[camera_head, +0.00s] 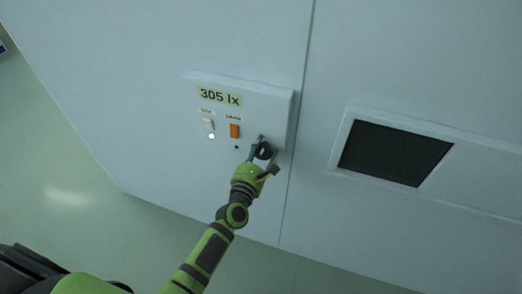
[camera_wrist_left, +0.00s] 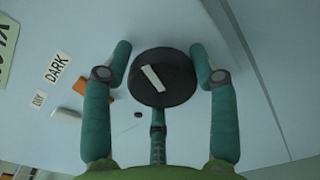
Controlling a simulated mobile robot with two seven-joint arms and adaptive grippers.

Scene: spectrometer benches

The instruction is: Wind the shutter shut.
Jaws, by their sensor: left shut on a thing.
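A round black knob (camera_head: 264,151) sits on the white control box (camera_head: 270,104) on the wall. In the left wrist view the knob (camera_wrist_left: 150,92) carries a pale bar mark, tilted. My left gripper (camera_head: 266,149) is shut on the knob, with one teal finger on each side; the wrist view shows both fingers of the gripper (camera_wrist_left: 160,62) around it. A dark square opening (camera_head: 395,154) in a white frame lies to the right, with a pale flat panel (camera_head: 485,182) beside it. My right gripper is not in view.
The box's display (camera_head: 219,97) reads 305 lx. A wall seam (camera_head: 299,95) runs right of the box. The floor (camera_head: 70,165) at left is clear.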

